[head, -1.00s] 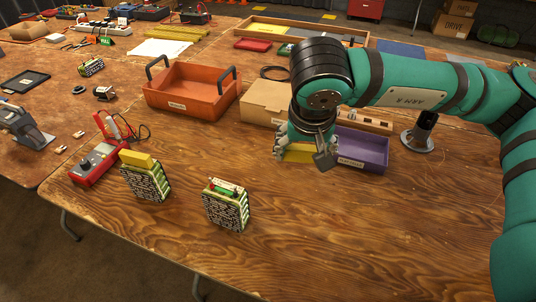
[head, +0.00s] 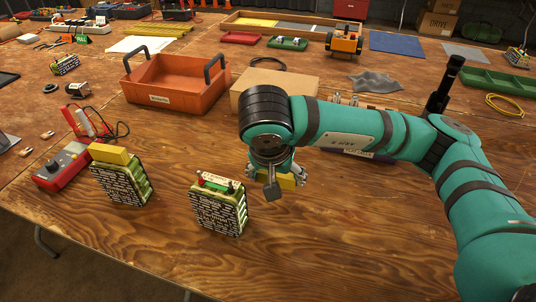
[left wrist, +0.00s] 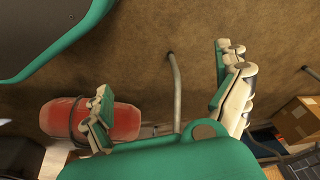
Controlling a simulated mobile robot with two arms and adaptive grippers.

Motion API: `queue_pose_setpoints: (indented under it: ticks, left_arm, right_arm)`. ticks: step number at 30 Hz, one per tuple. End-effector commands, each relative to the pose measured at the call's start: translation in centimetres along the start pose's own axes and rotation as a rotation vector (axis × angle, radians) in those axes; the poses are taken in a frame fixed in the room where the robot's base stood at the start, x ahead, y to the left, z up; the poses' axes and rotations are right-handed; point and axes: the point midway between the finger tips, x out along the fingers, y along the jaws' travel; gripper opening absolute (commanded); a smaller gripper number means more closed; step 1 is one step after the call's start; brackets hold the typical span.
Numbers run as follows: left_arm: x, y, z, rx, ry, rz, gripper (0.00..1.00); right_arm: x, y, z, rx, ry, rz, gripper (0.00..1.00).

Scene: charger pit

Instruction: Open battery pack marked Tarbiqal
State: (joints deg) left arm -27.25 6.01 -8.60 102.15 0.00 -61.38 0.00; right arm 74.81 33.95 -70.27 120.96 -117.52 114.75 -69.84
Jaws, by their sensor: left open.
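Two battery packs with dark printed sides and green edges stand upright on the wooden table in the head view. The left pack (head: 122,180) has a yellow cover (head: 108,153) on top. The right pack (head: 218,208) has an uncovered top with red and green parts. Their printing is too small to read. My right gripper (head: 277,179) is just right of the uncovered pack, apart from it, its fingers around a yellow piece (head: 289,182) that looks like a cover. My left gripper (left wrist: 162,70) is open and empty in the left wrist view, above the floor.
A red meter (head: 62,168) with probes lies left of the packs. Behind are an orange tray (head: 176,88) and a cardboard box (head: 262,90). My right arm mostly hides a purple bin (head: 358,153). The table's front right is clear.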

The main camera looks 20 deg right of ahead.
Motion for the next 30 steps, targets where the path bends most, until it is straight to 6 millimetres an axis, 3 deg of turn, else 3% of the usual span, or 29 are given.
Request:
queue_pose_setpoints:
  ticks: [18, 26, 30]
  left_arm:
    - [-0.8, -0.1, -0.5, -0.001, 0.006, -0.001, 1.0]
    - [-0.9, -0.1, -0.5, -0.001, 0.004, -0.001, 1.0]
    - [-1.0, 0.0, -0.5, -0.001, 0.001, -0.001, 1.0]
  right_arm:
    - [6.2, -5.5, -11.1, 0.004, -0.001, 0.003, 0.38]
    - [7.0, -6.3, -12.7, 0.004, -0.001, 0.001, 0.38]
    - [9.3, -6.2, -11.7, 0.0, -0.004, 0.004, 0.38]
